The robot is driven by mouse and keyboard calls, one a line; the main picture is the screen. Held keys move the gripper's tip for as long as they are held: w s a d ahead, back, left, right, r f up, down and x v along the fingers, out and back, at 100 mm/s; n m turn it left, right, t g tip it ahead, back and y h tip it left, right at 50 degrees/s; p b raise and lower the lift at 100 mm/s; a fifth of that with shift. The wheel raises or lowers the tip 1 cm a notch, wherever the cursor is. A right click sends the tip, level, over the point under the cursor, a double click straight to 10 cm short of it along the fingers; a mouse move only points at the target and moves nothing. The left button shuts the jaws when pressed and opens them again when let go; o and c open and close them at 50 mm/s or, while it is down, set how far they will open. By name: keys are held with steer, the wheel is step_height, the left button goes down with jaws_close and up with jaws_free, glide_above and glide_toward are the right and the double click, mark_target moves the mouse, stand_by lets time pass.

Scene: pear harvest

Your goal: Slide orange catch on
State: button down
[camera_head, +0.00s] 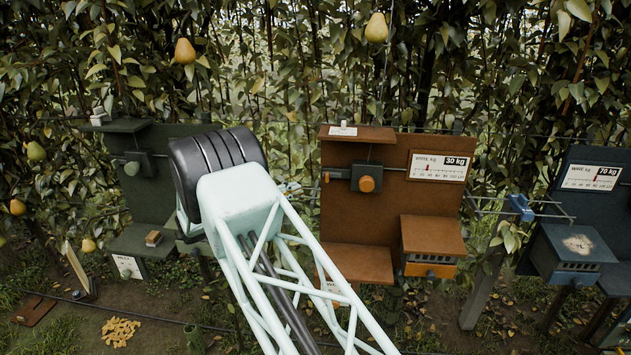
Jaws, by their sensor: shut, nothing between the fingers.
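The orange-brown station board (392,155) stands right of centre in the head view. A dark block (361,170) is mounted on it, with a round orange knob (367,184) on its front. A dark horizontal bar (337,174) reaches left from the block to the board's left edge. I take this to be the orange catch, but cannot tell its on or off position. My arm crosses the lower middle and ends left of the orange board. My gripper is not visible, probably hidden behind the arm's black joint.
A green station (180,140) stands left, partly behind my arm. A blue station (570,240) stands right, with a blue clamp (520,207) on wires between. The orange board has an upper shelf, a lower shelf (358,262) and a roofed box (432,235). Pears (376,27) hang above.

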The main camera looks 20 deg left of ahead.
steer(key=shift+w+d, duration=0.1)
stand_by(0.3)
steer(key=p, duration=0.2)
glide_toward(332, 177)
steer(key=shift+w+d+r, duration=0.1)
steer(key=shift+w+d, duration=0.1)
steer(key=shift+w, duration=0.65)
steer(key=shift+w+d+r, duration=0.1)
steer(key=shift+w+d, duration=0.1)
steer(key=shift+w, duration=0.65)
steer(key=shift+d, duration=0.1)
